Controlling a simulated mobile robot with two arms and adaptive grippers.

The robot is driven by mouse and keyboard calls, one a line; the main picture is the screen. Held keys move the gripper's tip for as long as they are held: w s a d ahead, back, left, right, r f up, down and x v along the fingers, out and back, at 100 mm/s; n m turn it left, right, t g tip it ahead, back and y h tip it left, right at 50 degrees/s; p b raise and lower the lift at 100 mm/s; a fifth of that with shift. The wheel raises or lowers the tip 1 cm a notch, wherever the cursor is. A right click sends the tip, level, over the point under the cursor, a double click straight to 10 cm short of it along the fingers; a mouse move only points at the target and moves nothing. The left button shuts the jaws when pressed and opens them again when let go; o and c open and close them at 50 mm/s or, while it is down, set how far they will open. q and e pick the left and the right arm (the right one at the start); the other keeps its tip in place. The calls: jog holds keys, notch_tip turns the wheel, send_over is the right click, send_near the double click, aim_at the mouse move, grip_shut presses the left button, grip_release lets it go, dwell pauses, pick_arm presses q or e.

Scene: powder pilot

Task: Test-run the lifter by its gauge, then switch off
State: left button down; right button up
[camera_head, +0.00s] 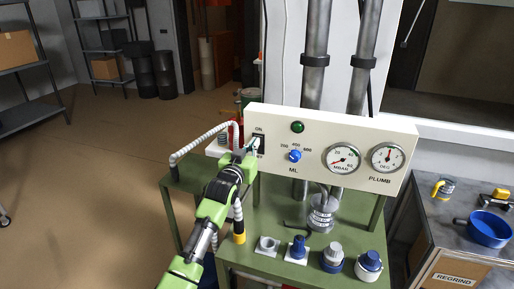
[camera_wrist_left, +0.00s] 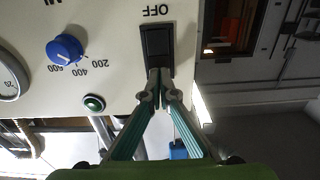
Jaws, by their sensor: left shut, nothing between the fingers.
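The cream control panel (camera_head: 275,172) carries a black ON/OFF rocker switch (camera_wrist_left: 157,40), a green lamp (camera_head: 297,127), a blue ML knob (camera_head: 295,156), an MBAR gauge (camera_head: 342,158) and a PLUMB gauge (camera_head: 388,157). The MBAR needle points to the lower left; the PLUMB needle points about straight up. The lamp looks dark green. My left gripper (camera_head: 252,150) is shut and empty, its fingertips (camera_wrist_left: 159,76) at the switch's end opposite the OFF label. I cannot tell whether they touch it. My right gripper is not in view.
A green bench (camera_head: 255,262) under the panel holds a clear canister (camera_head: 322,212) and several blue, white and grey fittings. A ribbed white hose (camera_head: 196,140) loops at left. A grey side table (camera_head: 460,215) with a blue bowl (camera_head: 488,230) stands at right.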

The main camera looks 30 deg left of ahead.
pick_arm(q)
jog(key=shift+w+a, duration=0.1)
jog(key=shift+w, duration=0.4)
jog(key=p+v, duration=0.2)
jog(key=v, duration=1.4)
jog(key=shift+s+f, duration=0.1)
dwell(0.3)
